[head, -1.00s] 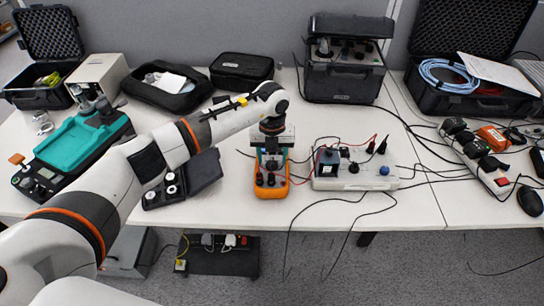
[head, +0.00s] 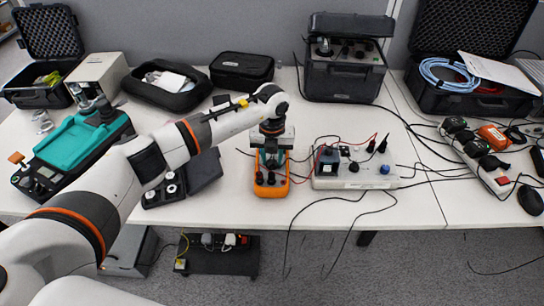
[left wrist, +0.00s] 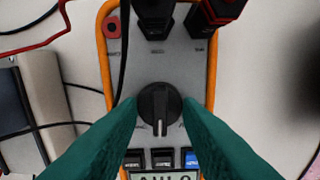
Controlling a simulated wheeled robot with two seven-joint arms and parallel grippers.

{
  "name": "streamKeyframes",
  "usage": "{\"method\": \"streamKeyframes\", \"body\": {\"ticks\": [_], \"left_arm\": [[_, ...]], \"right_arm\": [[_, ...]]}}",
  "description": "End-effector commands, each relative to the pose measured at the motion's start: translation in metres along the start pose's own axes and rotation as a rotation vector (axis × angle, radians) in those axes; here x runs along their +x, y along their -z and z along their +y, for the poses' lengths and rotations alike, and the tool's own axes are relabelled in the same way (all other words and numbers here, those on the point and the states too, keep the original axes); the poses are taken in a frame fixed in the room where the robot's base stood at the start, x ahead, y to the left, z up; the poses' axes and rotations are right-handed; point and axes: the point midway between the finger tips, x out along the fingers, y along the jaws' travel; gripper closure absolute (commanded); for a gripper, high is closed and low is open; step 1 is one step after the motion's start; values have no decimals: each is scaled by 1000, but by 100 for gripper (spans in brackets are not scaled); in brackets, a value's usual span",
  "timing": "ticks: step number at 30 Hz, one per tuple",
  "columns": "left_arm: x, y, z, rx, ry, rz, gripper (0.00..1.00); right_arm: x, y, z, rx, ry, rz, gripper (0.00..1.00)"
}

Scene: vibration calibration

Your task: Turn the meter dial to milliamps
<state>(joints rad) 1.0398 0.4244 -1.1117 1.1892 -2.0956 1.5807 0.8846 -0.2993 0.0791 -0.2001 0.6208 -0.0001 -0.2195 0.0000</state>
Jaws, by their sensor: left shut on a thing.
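The orange meter (head: 271,190) lies on the white table, in the middle of the head view. In the left wrist view the meter's grey face (left wrist: 187,75) shows its black round dial (left wrist: 158,105) with a pale pointer line toward the bottom of the picture. My left gripper (head: 271,157) is over the meter, and its teal fingers (left wrist: 160,118) are shut on the dial from both sides. Black plugs sit in the meter's sockets at the top of the wrist view. The display (left wrist: 160,176) is only partly visible and the dial's markings are largely hidden. My right gripper is not in view.
A white board (head: 352,183) with knobs and leads stands right of the meter. Red and black cables run between them. A dark open case (head: 205,170) with round weights lies to the left. A power strip (head: 480,158) is at the right.

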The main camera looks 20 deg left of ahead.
Motion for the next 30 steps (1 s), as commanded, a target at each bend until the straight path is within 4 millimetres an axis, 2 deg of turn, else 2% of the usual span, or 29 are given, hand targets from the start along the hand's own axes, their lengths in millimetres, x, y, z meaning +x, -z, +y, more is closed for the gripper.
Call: {"method": "streamKeyframes", "body": {"ticks": [21,30], "left_arm": [[0,1,1,504,-1,4,91],[-1,1,1,626,0,4,91]], "right_arm": [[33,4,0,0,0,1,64],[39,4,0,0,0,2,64]]}}
